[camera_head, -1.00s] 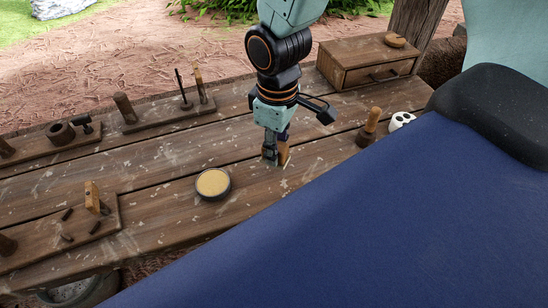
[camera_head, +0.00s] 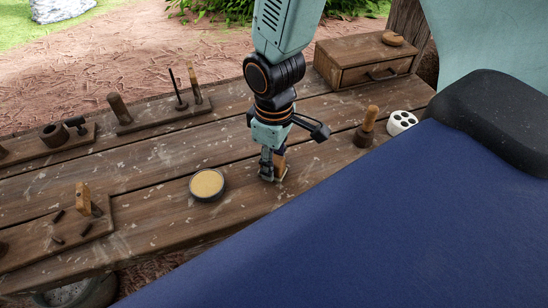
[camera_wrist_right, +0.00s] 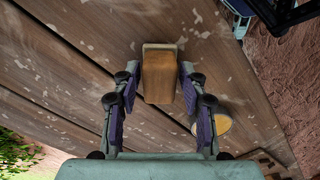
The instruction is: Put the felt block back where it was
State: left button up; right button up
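The felt block (camera_wrist_right: 159,75) is a wooden block with a pale layer at its far end. In the right wrist view it stands between the two fingers of my right gripper (camera_wrist_right: 160,82), which look closed on it near the tips. In the head view my right gripper (camera_head: 272,171) points down at the table, and the block (camera_head: 281,157) shows partly behind its finger. Its pale lower end is at or just above the tabletop; I cannot tell whether it touches.
A round dish with a tan surface (camera_head: 207,183) lies left of the gripper. A wooden-handled tool (camera_head: 368,124) and a white holed piece (camera_head: 401,122) stand right. A drawer box (camera_head: 366,62) is at the back. Tool racks (camera_head: 169,117) line the left. Planks around the block are bare.

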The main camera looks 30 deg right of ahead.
aim_at(274, 159)
jog(key=shift+o, duration=0.7)
jog(key=shift+w+a, duration=0.1)
jog(key=shift+a, duration=0.05)
jog(key=shift+r, duration=0.15)
notch_tip(274, 159, up, 12)
jog(key=p, duration=0.3)
